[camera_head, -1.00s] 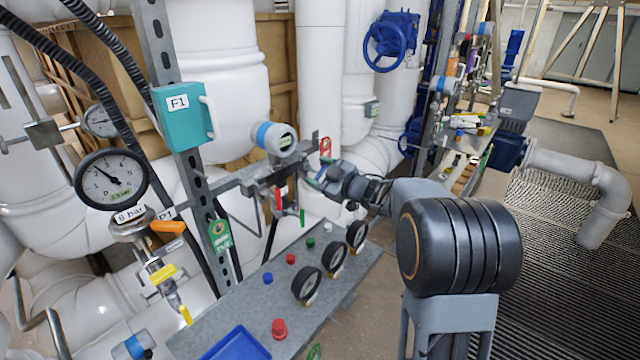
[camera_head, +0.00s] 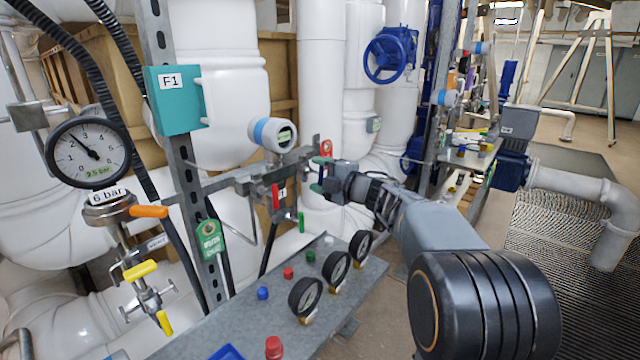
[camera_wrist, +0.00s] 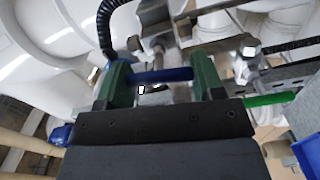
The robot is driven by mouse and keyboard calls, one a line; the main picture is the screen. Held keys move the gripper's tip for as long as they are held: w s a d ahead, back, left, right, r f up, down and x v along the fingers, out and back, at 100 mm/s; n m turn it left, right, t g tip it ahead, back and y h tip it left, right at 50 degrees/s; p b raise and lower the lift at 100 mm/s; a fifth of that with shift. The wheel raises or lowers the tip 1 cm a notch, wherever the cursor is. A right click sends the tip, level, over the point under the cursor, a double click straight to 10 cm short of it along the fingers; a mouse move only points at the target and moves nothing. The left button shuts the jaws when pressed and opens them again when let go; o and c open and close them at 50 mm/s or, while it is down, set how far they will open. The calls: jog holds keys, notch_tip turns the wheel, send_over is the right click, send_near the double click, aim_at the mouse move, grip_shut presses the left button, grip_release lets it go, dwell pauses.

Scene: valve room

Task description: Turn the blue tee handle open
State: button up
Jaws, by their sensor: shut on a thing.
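The blue tee handle (camera_wrist: 172,75) shows in the wrist view as a dark blue bar running crosswise, with a metal stem (camera_wrist: 158,50) behind its middle. My gripper (camera_wrist: 160,76) has green fingers, one at each end of the bar, and it is shut on the handle. In the head view my gripper (camera_head: 321,174) is at the pipework behind the panel of small gauges.
A red lever (camera_head: 275,197) and a green lever (camera_head: 301,222) sit close left of my gripper. A round blue-banded meter (camera_head: 273,134) is above left. The grey panel (camera_head: 230,318) with gauges and buttons lies below. A metal strut (camera_head: 182,190) stands left.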

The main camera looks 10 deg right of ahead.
jog(key=shift+f+n+b, duration=0.15)
jog(key=shift+n+b, duration=0.25)
jog(key=shift+n, duration=0.3)
jog(key=o, duration=0.9)
jog(key=v, duration=1.4)
jog(key=shift+w, duration=0.1)
